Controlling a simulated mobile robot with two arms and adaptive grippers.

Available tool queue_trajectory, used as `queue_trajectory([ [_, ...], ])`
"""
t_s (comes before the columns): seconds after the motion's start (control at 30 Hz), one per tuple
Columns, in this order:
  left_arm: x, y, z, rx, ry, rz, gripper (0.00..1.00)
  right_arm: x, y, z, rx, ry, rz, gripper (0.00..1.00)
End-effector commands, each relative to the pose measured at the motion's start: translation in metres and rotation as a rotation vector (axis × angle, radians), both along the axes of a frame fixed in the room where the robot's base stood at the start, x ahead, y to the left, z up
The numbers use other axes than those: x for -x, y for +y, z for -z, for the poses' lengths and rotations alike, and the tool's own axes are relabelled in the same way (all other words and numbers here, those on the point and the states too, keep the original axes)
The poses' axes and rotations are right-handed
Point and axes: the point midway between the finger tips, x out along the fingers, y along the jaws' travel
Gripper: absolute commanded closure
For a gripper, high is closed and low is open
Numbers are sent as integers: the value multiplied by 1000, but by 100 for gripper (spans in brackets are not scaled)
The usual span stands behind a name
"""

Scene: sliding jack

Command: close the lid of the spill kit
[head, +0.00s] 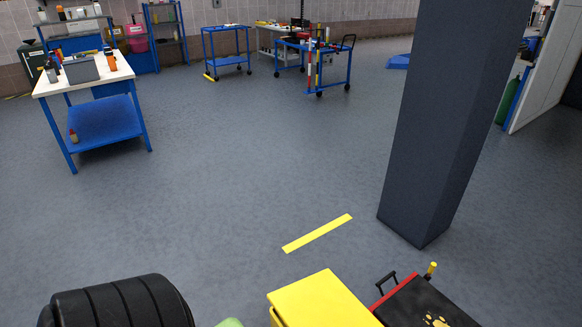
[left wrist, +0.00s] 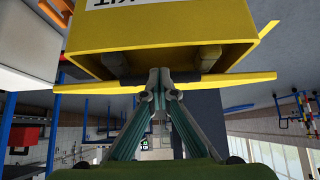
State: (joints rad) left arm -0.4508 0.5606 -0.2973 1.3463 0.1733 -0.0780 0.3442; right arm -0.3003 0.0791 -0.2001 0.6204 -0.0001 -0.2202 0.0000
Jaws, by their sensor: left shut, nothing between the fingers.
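The yellow spill kit (head: 318,300) shows only in part at the bottom middle of the head view; its flat yellow top faces up. In the left wrist view the yellow box (left wrist: 165,30) fills the top of the upside-down picture, with part of a black-lettered label. A thin yellow lid edge (left wrist: 235,80) runs across below it. How far the lid is open I cannot tell. My left gripper (left wrist: 160,76) is shut and empty, its fingertips overlapping the middle of that edge; contact is unclear. My right gripper is in neither view.
A black and red case (head: 425,305) with a handle lies right of the kit. A dark square pillar (head: 445,120) stands behind it. A white-topped bench (head: 60,88) is far left, and a blue cart (head: 330,65) is at the back. The middle floor is clear around a yellow strip (head: 317,233).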

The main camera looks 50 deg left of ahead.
Motion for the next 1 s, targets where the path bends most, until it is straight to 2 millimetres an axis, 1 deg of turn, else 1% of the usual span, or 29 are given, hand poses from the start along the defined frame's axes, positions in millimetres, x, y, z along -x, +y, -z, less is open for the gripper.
queue_trajectory([
  [0.03,2,0,14,-1,0,-1,100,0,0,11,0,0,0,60],
  [0.1,4,1,23,-1,-1,-1,100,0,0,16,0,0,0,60],
  [0.3,7,2,36,0,-2,-1,100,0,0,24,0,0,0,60],
  [0.83,7,1,38,0,-2,0,100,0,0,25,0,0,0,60],
  [1.0,7,1,29,0,-2,0,100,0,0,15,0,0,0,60],
])
